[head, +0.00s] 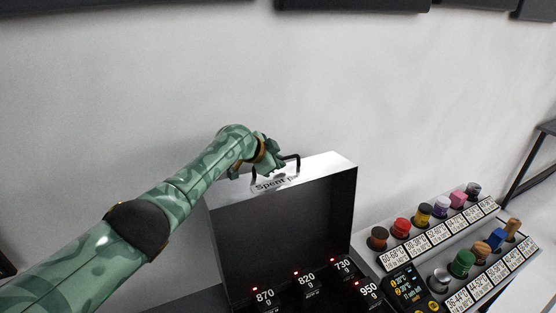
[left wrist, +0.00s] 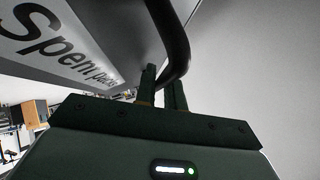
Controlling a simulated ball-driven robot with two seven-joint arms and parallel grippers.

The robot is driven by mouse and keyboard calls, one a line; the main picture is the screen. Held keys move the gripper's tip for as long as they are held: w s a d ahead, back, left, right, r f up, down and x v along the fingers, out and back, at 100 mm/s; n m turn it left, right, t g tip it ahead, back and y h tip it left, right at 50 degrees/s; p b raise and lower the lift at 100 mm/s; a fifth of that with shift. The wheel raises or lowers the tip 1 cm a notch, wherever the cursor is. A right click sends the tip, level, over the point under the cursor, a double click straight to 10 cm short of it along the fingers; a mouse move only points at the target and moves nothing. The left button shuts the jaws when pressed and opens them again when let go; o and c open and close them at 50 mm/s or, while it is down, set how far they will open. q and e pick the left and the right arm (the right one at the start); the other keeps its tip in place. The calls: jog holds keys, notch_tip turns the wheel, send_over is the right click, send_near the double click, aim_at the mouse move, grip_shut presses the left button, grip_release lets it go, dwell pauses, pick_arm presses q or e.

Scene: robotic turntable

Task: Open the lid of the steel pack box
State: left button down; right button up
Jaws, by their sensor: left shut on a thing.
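The steel pack box lid (head: 335,168) stands raised and roughly upright, its dark inner side facing me. "Spent" lettering and a black handle (head: 291,158) are on its top edge. In the left wrist view the lettered lid face (left wrist: 75,40) is at upper left and the dark curved handle (left wrist: 172,40) comes down to the fingers. My left gripper (head: 270,160) is at the lid's top edge, shut on the handle; its fingers also show in the left wrist view (left wrist: 160,95). My right gripper is not in view.
Below the lid are black units with lit numbers (head: 307,280). To the right, a stepped rack (head: 425,245) holds several coloured knobs above white labels, with a small dark display (head: 408,288) beside it. A plain pale wall is behind.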

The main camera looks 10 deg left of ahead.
pick_arm(q)
jog(key=shift+s+f, duration=0.2)
jog(key=shift+f, duration=0.25)
jog(key=c, duration=1.8)
grip_release()
jog(key=shift+o, duration=0.2)
jog(key=shift+r, duration=0.1)
jog(key=shift+s+a+r+p, duration=0.1)
jog(key=shift+s+r+p, duration=0.05)
jog(key=shift+r+p, duration=0.15)
jog(key=p+v, duration=0.2)
jog(key=v, duration=0.3)
jog(key=shift+s+a+r, duration=0.1)
jog(key=shift+a+r, duration=0.1)
jog(key=shift+r, duration=0.05)
jog(key=v, duration=1)
jog(key=shift+r, duration=0.2)
